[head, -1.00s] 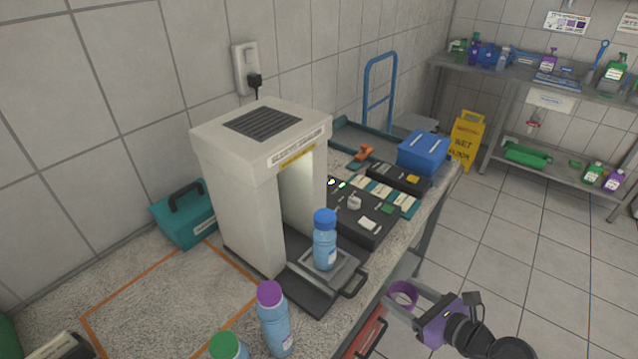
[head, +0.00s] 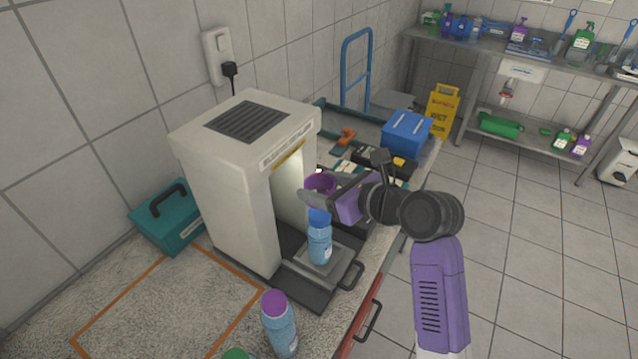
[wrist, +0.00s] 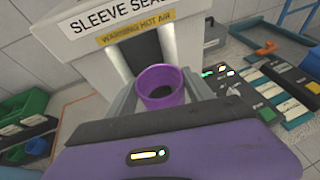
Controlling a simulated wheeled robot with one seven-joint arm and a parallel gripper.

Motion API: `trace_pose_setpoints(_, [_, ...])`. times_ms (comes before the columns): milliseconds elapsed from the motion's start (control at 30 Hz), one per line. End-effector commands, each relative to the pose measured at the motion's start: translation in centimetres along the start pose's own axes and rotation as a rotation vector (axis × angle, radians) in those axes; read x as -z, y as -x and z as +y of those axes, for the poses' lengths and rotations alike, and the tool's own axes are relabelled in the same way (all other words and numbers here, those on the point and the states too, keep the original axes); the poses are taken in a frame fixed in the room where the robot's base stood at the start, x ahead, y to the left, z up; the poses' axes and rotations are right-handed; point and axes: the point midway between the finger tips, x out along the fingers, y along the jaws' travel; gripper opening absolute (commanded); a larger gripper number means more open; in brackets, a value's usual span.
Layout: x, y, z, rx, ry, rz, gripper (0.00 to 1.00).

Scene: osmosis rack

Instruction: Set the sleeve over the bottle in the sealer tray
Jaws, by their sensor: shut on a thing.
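The purple sleeve (head: 320,183) is a short open ring, held in my gripper (head: 322,196), which is shut on it. In the head view the sleeve appears just above the blue cap of the bottle (head: 320,246). The bottle is light blue and stands upright in the sealer tray (head: 301,289). In the wrist view the sleeve (wrist: 161,88) is in front of the sealer opening, and its inside looks dark. The bottle is not clearly seen there. Whether the sleeve is centred over the cap I cannot tell. The white sleeve sealer (head: 225,190) stands behind the tray.
A purple-capped bottle (head: 279,325) stands at the front of the counter, with a green cap (head: 236,354) beside it. A teal toolbox (head: 168,218) is left of the sealer. A blue box (head: 406,138) sits at the far counter end. The orange-outlined area (head: 165,310) is clear.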

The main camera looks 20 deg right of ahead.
Motion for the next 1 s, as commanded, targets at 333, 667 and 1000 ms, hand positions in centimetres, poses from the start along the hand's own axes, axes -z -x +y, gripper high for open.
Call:
trace_pose_setpoints(333, [1.4,-0.6,0.0,-0.001,0.0,0.0,0.23])
trace_pose_setpoints(667, [2.7,-1.1,0.0,-0.001,0.0,0.0,0.23])
trace_pose_setpoints(1000, [4.0,-1.6,0.0,-0.001,0.0,-0.001,0.23])
